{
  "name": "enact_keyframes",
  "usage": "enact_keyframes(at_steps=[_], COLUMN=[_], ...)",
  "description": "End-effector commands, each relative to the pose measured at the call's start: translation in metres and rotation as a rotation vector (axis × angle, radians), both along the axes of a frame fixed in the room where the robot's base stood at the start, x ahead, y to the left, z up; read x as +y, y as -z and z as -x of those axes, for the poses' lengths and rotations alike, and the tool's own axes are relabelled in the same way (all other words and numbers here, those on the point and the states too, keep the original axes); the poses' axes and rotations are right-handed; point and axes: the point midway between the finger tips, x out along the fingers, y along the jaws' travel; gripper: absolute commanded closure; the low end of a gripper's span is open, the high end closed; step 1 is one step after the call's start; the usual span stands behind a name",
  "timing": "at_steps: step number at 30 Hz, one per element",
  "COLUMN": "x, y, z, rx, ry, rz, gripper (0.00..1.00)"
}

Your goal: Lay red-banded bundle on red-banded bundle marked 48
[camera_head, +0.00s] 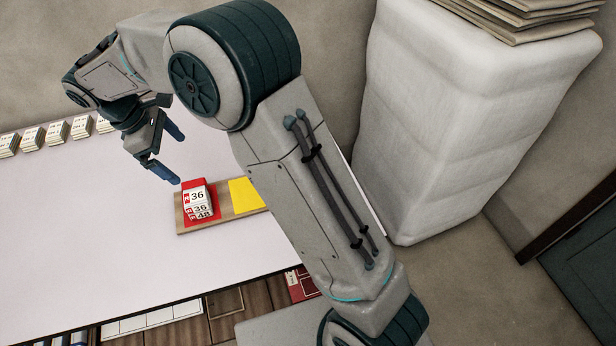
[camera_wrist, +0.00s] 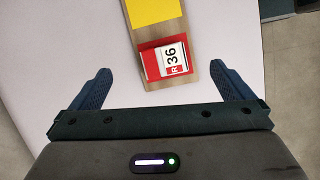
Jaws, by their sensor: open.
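A white bundle with a red band, marked 36 (camera_head: 197,195), lies on top of another bundle marked 48 (camera_head: 204,216) in the head view. The stack sits on the red square (camera_head: 214,219) of a wooden board (camera_head: 226,216). In the wrist view the top bundle (camera_wrist: 173,58) shows its 36 and an R on the red band. The lower bundle is mostly hidden there. My gripper (camera_head: 176,157) is open and empty, up and left of the stack in the head view. In the wrist view its fingers (camera_wrist: 162,72) are spread wide, apart from the bundles.
A yellow square (camera_head: 246,195) on the same board is empty. Several bundles (camera_head: 56,132) stand in a row at the far left edge of the pale table (camera_head: 90,230). The table's middle is clear.

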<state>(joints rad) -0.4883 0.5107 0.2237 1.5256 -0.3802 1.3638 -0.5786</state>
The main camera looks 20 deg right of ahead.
Motion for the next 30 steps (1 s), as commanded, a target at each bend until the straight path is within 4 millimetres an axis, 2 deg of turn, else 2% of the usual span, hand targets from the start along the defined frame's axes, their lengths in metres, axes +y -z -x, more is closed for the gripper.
enact_keyframes(at_steps=[1,6,11,15,21,24,30], x=[-0.023,-0.09,-0.146,-0.189,-0.234,-0.246,-0.257], y=[-0.014,-0.04,-0.054,-0.058,-0.052,-0.045,-0.036], z=[0.005,0.03,0.065,0.101,0.157,0.179,0.2], rx=[-0.029,-0.115,-0.195,-0.264,-0.354,-0.388,-0.421], ry=[0.069,0.319,0.566,0.79,1.107,1.228,1.355], rz=[-0.019,-0.091,-0.164,-0.236,-0.344,-0.389,-0.439], gripper=[0.0,0.0,0.0,0.0,0.0,0.0,0.0])
